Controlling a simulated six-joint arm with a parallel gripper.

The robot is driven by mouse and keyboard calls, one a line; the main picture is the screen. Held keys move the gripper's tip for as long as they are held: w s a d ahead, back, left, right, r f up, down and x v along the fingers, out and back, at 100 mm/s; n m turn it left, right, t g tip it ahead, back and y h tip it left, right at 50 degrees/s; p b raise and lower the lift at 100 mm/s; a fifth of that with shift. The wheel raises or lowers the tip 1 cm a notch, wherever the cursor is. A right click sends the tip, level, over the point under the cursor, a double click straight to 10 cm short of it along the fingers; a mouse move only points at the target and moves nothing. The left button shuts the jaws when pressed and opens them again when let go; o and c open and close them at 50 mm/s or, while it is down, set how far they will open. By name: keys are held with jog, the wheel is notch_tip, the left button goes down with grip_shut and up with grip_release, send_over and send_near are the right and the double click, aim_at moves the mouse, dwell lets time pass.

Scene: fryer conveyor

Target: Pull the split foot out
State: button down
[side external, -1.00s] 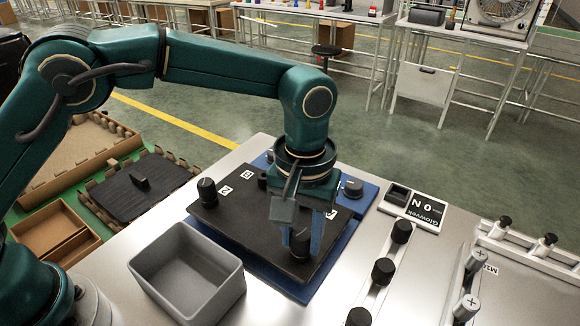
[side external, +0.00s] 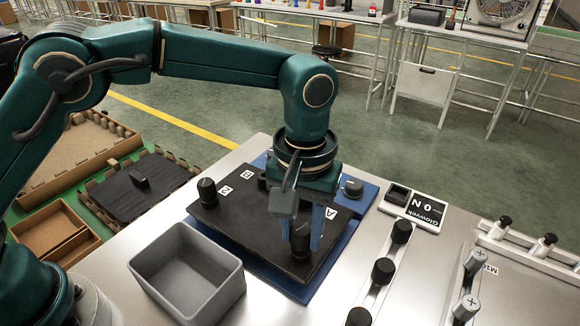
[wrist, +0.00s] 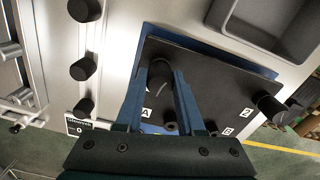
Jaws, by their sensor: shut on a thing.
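A black flat plate (side external: 265,225) with white letter labels lies on a blue base (side external: 210,235) on the metal bench. Black round feet stand at its corners, including the left foot (side external: 207,191) and one at the back right (side external: 352,187). My gripper (side external: 302,242) points down at the plate's front corner, shut on a black foot (side external: 300,238) by the A label. In the wrist view the same foot (wrist: 160,72) sits between the two blue-grey fingers. I cannot make out a split in it, nor whether its lower end is clear of the plate.
An empty grey bin (side external: 187,270) stands in front of the plate, at the left. A dark tray (side external: 140,185) and cardboard trays (side external: 55,235) lie at the left.

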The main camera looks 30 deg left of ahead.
jog(key=shift+r, duration=0.5)
dwell(0.5)
jog(key=shift+r, duration=1.45)
jog(key=shift+r, duration=1.5)
